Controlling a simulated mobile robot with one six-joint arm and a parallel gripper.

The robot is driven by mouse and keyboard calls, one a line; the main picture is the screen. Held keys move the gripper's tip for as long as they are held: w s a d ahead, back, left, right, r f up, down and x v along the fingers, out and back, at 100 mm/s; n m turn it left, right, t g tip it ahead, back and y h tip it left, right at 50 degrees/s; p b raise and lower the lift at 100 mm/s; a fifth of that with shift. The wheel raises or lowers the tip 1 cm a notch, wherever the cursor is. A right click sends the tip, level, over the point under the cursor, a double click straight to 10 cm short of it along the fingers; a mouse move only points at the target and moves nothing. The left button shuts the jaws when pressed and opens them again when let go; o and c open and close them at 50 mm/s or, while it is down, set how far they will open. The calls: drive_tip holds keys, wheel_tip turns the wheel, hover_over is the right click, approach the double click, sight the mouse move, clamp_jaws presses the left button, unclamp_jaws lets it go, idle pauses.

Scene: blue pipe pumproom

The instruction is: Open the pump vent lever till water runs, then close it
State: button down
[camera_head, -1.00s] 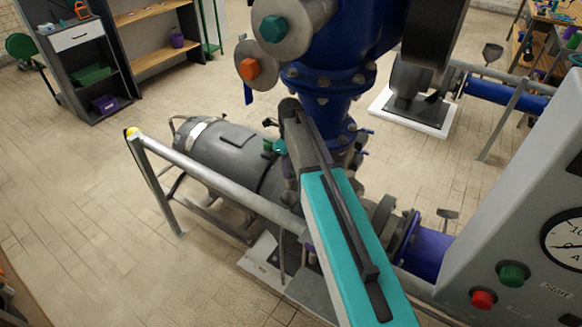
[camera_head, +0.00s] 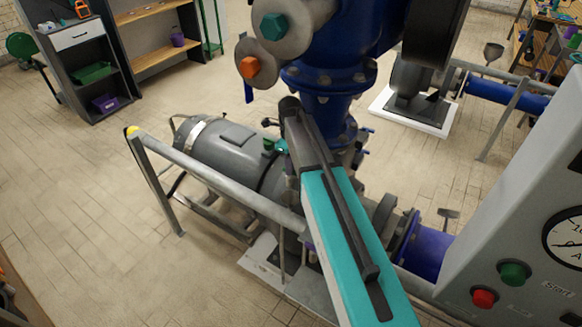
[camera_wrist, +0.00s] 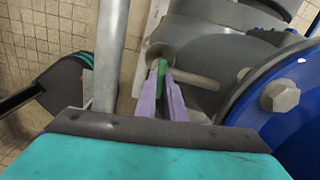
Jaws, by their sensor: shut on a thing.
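In the wrist view, my gripper (camera_wrist: 163,98) has two thin purple fingers, shut on the small green vent lever (camera_wrist: 161,74). The lever shows between the fingertips, just below a round grey metal piece (camera_wrist: 160,53). The lever's full angle is hard to tell because the fingers cover part of it. No running water can be made out. In the head view, my teal and grey arm reaches down over the pump and hides the fingers and the lever.
A galvanized rail (camera_head: 215,178) runs close beside my arm, and shows left of the fingers in the wrist view (camera_wrist: 109,55). A blue flange with bolts (camera_wrist: 285,95) stands close right. The grey motor (camera_head: 228,150) lies behind the rail. A control panel (camera_head: 520,220) stands at right.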

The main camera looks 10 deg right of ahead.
drive_tip(key=n+b, duration=0.1)
drive_tip(key=n, duration=0.5)
drive_tip(key=shift+n, duration=0.3)
idle(0.4)
drive_tip(key=c, duration=1.8)
unclamp_jaws()
drive_tip(key=shift+c, duration=0.2)
drive_tip(key=shift+r, duration=0.2)
drive_tip(key=shift+r+b, duration=0.9)
drive_tip(key=shift+r, duration=2.7)
